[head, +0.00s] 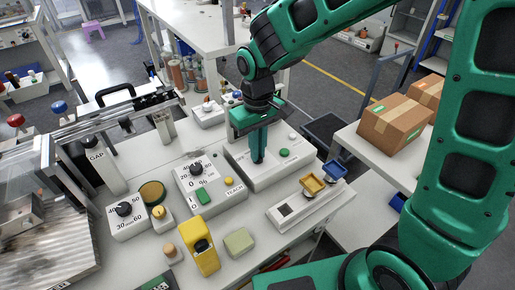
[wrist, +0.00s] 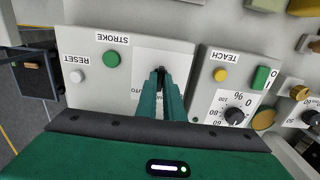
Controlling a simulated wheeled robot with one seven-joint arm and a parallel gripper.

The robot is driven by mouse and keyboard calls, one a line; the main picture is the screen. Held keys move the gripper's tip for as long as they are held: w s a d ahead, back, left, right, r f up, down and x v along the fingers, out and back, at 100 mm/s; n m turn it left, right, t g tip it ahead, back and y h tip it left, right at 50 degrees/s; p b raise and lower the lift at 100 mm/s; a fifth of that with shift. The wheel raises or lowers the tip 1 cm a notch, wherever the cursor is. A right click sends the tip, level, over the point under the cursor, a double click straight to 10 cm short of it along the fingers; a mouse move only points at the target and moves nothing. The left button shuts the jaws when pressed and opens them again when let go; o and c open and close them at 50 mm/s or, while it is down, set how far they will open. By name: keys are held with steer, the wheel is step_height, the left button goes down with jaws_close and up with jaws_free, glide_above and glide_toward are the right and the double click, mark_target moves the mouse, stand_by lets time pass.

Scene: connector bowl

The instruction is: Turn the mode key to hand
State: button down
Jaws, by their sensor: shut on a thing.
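The mode key (wrist: 160,70) is a small dark piece between my fingertips in the wrist view. It stands on a pale plate (wrist: 143,60) on a white control box (wrist: 90,95). Part of a label beside the fingers seems to read AUTO; the fingers cover the rest, and I cannot tell which way the key points. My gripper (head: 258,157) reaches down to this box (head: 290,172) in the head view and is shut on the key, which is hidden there. The gripper also shows in the wrist view (wrist: 161,80).
A green STROKE button (wrist: 111,58) and a white RESET button (wrist: 79,76) sit close by. The TEACH box (head: 187,180) with a dial stands alongside. Cardboard boxes (head: 393,122) lie on a right-hand table.

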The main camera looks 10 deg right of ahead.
steer(key=c, duration=2)
jaws_free()
steer(key=shift+w+d+r, duration=0.1)
steer(key=shift+w+r, duration=0.05)
steer(key=shift+w, duration=0.15)
steer(key=shift+o, duration=0.7)
steer(key=shift+s, duration=0.15)
step_height(320, 180, up, 11)
steer(key=shift+f, duration=0.2)
steer(key=s+d+m, duration=0.4)
steer(key=s+d, duration=0.2)
steer(key=d, duration=0.7)
steer(key=s+d+m, duration=0.4)
steer(key=s+d, duration=0.2)
steer(key=d, duration=0.7)
steer(key=s+d+f+m, duration=0.3)
steer(key=s+d, duration=0.1)
steer(key=s, duration=0.5)
steer(key=shift+s+f, duration=0.15)
